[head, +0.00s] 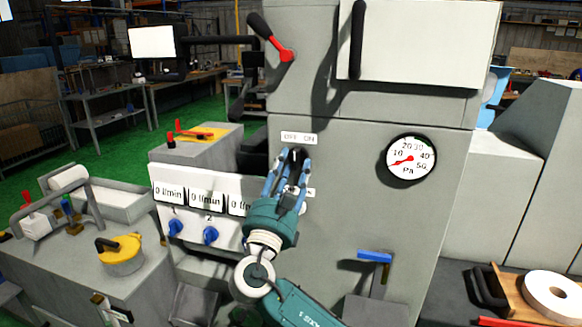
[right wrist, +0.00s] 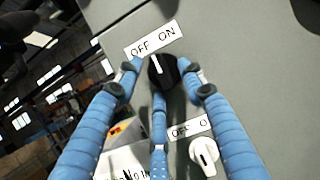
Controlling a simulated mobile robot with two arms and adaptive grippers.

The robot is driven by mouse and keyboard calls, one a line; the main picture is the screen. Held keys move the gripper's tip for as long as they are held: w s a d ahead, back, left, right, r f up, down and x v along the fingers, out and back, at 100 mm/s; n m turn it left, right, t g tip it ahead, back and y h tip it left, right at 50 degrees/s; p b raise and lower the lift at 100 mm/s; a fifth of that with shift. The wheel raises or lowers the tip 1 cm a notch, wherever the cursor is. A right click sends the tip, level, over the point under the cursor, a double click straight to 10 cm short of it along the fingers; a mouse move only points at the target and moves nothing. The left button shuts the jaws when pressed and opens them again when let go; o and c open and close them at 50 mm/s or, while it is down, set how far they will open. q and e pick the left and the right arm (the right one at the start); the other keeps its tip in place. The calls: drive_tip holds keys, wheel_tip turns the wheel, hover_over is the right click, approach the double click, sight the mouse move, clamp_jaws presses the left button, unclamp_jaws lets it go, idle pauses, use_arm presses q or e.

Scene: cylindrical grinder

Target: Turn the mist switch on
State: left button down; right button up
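A black rotary knob (right wrist: 163,71) with a white mark sits on the grey machine front under an OFF/ON label (right wrist: 154,38). Its mark points up towards the label; I cannot tell firmly which word it favours. The label also shows in the head view (head: 299,139). My right gripper (head: 291,155) has its blue fingers spread around this knob. In the right wrist view the gripper (right wrist: 163,80) shows small gaps between its side fingers and the knob. A white knob (right wrist: 204,156) with another OFF/ON label (right wrist: 188,128) lies below. No label says mist. My left gripper is not in view.
A round pressure gauge (head: 410,159) is right of the knobs. A panel with l/min displays (head: 206,198) and blue knobs (head: 210,235) is at left. A blue handle (head: 374,256) sticks out low at right.

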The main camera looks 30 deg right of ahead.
drive_tip(key=shift+c, duration=0.5)
drive_tip(key=c, duration=0.9)
drive_tip(key=shift+r, duration=0.1)
clamp_jaws()
